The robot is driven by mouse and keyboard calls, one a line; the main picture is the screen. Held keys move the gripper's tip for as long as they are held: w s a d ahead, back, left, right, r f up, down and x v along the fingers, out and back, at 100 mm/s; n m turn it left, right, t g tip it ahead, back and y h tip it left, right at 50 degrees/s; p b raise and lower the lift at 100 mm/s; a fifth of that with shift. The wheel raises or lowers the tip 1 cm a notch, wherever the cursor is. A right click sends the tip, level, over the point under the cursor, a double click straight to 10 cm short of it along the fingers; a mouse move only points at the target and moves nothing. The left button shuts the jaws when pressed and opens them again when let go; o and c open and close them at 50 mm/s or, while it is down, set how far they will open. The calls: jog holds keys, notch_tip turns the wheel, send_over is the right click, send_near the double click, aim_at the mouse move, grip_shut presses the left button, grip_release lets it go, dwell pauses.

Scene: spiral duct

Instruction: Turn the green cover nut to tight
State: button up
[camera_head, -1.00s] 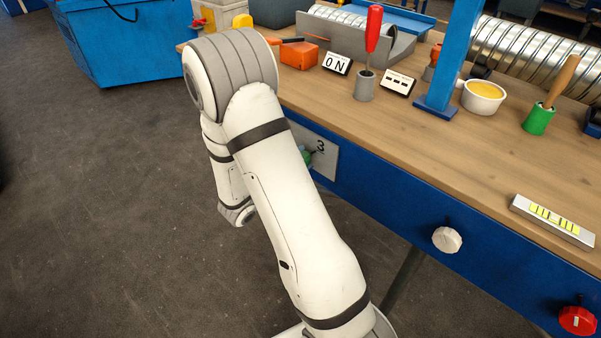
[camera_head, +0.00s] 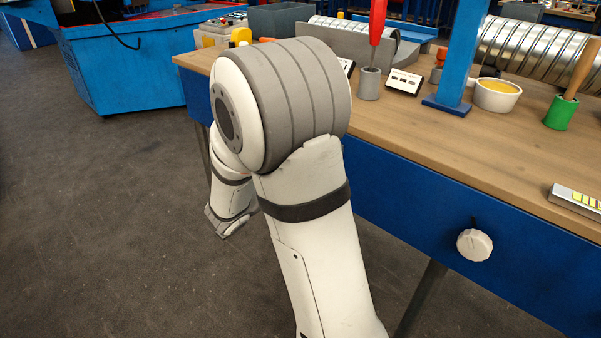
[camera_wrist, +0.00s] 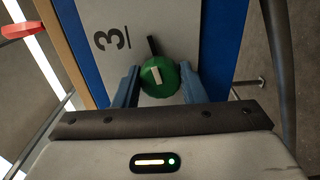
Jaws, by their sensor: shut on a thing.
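The green cover nut (camera_wrist: 160,77) shows in the wrist view on a pale panel (camera_wrist: 185,30) marked 3. It is round, with a white bar mark on its face that lies tilted. A short dark bar sticks out just above it on the panel. My gripper (camera_wrist: 159,86) is shut on the nut, with one blue finger on its left side and one on its right. In the head view my arm hides the nut, the panel and my gripper.
The workbench (camera_head: 440,135) has a blue front with a white knob (camera_head: 474,245). On top stand a red-handled tool (camera_head: 376,25), a blue post (camera_head: 462,55), a yellow-filled bowl (camera_head: 496,95) and a green holder (camera_head: 559,112). Open floor (camera_head: 110,230) lies at the left.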

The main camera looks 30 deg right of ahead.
dwell(0.4)
jog(key=o, duration=1)
jog(key=shift+a, duration=0.15)
jog(key=p+v, duration=0.1)
jog(key=v, duration=0.6)
jog(key=shift+a, duration=0.25)
jog(key=s+d+r+m+g+y+p, duration=0.25)
jog(key=s+r+g+y+p, duration=0.5)
jog(key=s+r+p, duration=0.6)
jog(key=s+a+r+t+y+p, duration=0.1)
jog(key=a+r+y+p, duration=0.2)
jog(key=r+p, duration=0.1)
jog(key=s+a+r+m+t+y+p, duration=0.1)
jog(key=a+r+y+p, duration=0.2)
jog(key=p, duration=0.1)
jog(key=s+a+r+t+y+p, duration=0.1)
jog(key=a+r+t+y+p, duration=0.1)
jog(key=a+r+y+p, duration=0.1)
jog(key=shift+a+r+m+y+p, duration=0.2)
jog(key=shift+r+m+y+p, duration=0.05)
jog(key=shift+r+p, duration=0.7)
